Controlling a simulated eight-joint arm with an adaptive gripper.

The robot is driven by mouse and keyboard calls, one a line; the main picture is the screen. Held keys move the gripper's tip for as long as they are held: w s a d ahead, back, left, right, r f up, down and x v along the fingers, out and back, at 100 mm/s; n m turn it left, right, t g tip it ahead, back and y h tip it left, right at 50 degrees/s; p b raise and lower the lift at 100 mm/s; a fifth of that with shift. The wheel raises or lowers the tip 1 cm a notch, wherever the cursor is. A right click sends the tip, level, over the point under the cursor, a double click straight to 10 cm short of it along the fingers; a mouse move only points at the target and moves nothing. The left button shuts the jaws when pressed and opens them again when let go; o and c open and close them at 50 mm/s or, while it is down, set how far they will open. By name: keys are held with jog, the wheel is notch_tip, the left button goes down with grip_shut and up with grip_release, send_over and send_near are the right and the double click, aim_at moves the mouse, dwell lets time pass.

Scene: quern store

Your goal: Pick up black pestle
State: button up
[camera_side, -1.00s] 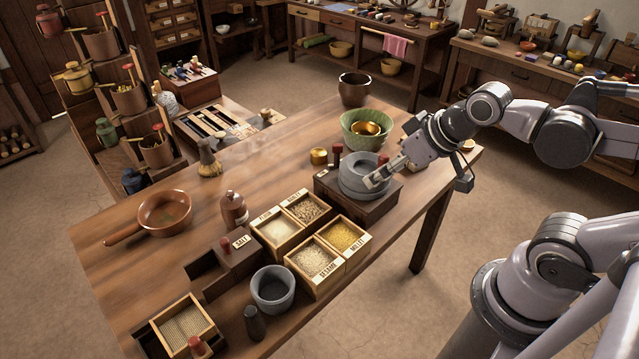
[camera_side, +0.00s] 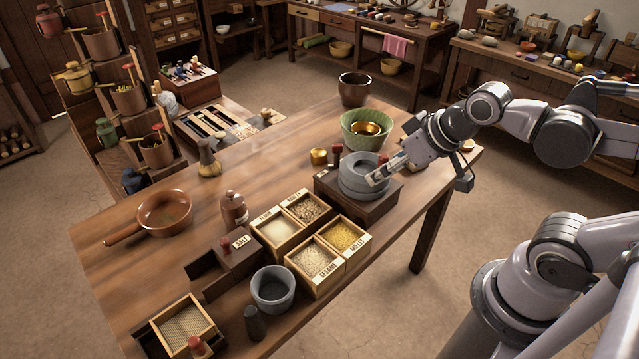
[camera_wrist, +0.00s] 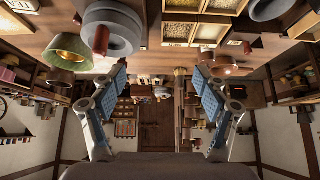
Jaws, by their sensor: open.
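The black pestle (camera_side: 255,322) stands upright near the front edge of the table, in front of the grey stone mortar (camera_side: 272,289). My gripper (camera_side: 378,174) is at the right of the table, over the edge of the round stone quern (camera_side: 363,175), far from the pestle. In the wrist view my gripper (camera_wrist: 163,90) shows its two blue-padded fingers spread apart with nothing between them. The quern shows at the top of the wrist view (camera_wrist: 112,30). I cannot make out the pestle in the wrist view.
Divided boxes of grain (camera_side: 314,257) stand between the quern and the mortar. A dark salt box (camera_side: 222,266) and a framed sieve (camera_side: 183,327) lie left of the mortar. A green bowl (camera_side: 362,132) stands behind the quern.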

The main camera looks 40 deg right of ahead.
dwell(0.3)
jog(key=m+g, duration=0.7)
jog(key=m, duration=0.2)
send_over(254, 323)
jog(key=w+d, duration=0.1)
jog(key=f, duration=1.1)
jog(key=shift+w, duration=0.2)
jog(key=shift+f, duration=0.35)
jog(key=shift+a+f, duration=0.15)
jog(key=shift+f, duration=2.45)
jog(key=shift+a+f, duration=0.1)
jog(key=shift+f, duration=2.5)
grip_shut()
